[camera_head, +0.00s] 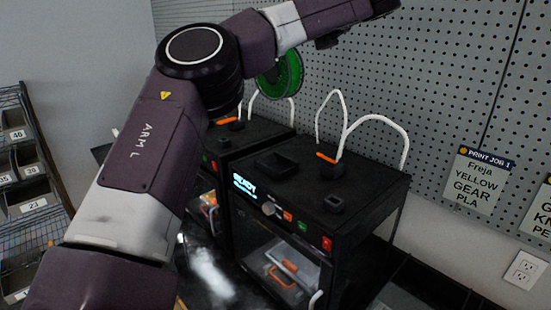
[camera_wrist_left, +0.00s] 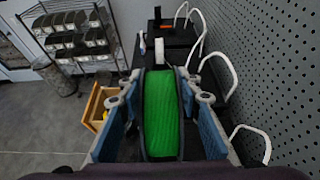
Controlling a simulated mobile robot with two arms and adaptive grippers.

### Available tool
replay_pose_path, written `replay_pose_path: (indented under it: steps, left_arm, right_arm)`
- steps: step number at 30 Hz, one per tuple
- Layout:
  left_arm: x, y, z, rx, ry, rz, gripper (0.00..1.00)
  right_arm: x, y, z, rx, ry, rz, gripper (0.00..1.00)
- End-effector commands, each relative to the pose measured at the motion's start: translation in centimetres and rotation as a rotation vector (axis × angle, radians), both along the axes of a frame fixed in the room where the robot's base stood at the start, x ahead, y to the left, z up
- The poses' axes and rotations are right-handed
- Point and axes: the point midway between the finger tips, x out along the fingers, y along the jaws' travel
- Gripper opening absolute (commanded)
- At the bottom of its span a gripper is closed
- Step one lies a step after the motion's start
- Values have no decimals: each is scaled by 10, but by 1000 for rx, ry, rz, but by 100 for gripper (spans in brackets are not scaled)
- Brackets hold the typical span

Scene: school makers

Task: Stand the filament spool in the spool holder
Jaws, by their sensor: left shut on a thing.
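The filament spool (camera_wrist_left: 162,125), green with black flanges, is clamped between the blue-padded fingers of my left gripper (camera_wrist_left: 160,85) in the left wrist view. It is seen edge-on there, and its flanges stand upright. In the head view a green spool (camera_head: 283,76) shows face-on, partly behind my left arm, in front of the pegboard and above the printers. My left fingers are hidden or out of frame there. A low black cradle-like piece (camera_head: 277,163) sits on the nearer printer's top; I cannot tell whether it is the spool holder. My right gripper is not in view.
The nearer black printer (camera_head: 300,185) has white tubes (camera_head: 378,119) arching above it, close to the pegboard (camera_head: 440,80). A second printer (camera_head: 243,134) stands behind it. A bin rack (camera_head: 35,200) is at the left. A wooden box (camera_wrist_left: 93,108) shows in the wrist view.

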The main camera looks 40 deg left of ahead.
Motion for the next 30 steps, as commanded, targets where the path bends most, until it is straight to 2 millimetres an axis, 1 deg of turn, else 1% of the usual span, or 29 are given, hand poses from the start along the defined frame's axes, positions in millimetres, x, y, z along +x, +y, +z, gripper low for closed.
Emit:
replay_pose_path:
  steps: [2,5,8,10,15,18,21,26,30]
  left_arm:
    - [-2,5,-3,1,0,9,0]
    - [-2,5,-19,3,4,9,0]
    - [-2,5,-41,4,5,8,0]
    - [-3,5,-60,3,6,8,0]
    - [-2,4,-103,3,5,8,0]
    - [-2,4,-126,2,3,8,0]
    - [-3,4,-143,2,1,8,0]
    - [-2,3,-156,2,-2,8,0]
    - [-2,4,-175,2,2,9,0]
  right_arm:
    - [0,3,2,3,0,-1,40]
    - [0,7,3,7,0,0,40]
    - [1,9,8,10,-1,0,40]
    - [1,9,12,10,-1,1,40]
    - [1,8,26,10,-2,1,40]
    - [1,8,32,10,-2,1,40]
    - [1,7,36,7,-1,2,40]
    - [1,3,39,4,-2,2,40]
    - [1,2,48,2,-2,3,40]
